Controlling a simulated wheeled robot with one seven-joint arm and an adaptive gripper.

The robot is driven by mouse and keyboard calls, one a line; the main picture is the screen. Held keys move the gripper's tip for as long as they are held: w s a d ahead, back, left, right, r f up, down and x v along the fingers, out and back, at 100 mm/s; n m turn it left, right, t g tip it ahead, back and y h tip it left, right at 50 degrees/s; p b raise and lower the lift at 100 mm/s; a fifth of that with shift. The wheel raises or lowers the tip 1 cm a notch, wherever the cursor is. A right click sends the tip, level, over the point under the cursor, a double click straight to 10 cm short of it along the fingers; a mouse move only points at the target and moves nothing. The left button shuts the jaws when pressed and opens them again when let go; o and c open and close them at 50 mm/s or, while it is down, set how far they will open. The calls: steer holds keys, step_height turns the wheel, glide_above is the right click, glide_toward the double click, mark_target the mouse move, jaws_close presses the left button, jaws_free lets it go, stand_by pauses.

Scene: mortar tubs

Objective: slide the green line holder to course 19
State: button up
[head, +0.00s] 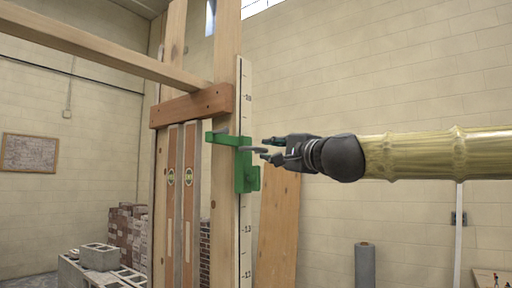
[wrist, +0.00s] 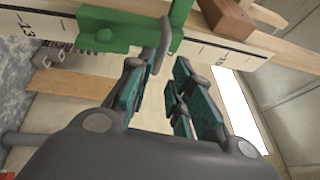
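The green line holder (head: 246,172) sits on the white course scale (head: 245,210) fixed to an upright timber post. In the wrist view the holder (wrist: 105,30) crosses the scale (wrist: 60,27), between a 13 mark on the left and what looks like a 16 on the right. A grey curved piece (wrist: 162,48) stands out from the holder toward my gripper. My gripper (head: 270,148) is just right of the holder in the head view. In the wrist view its teal-padded fingers (wrist: 158,80) are apart, with the grey piece just beyond and between their tips; contact is unclear.
A brown wooden block (head: 193,105) crosses the posts just above the holder. Two spirit levels (head: 172,205) stand left of the post. A leaning plank (head: 279,215) is behind, with bricks (head: 128,232) and grey blocks (head: 98,256) at lower left.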

mark_target(261, 149)
steer(key=p+x, duration=0.2)
steer(key=x, duration=0.5)
steer(key=shift+a, duration=0.15)
jaws_close()
steer(key=shift+p, duration=0.3)
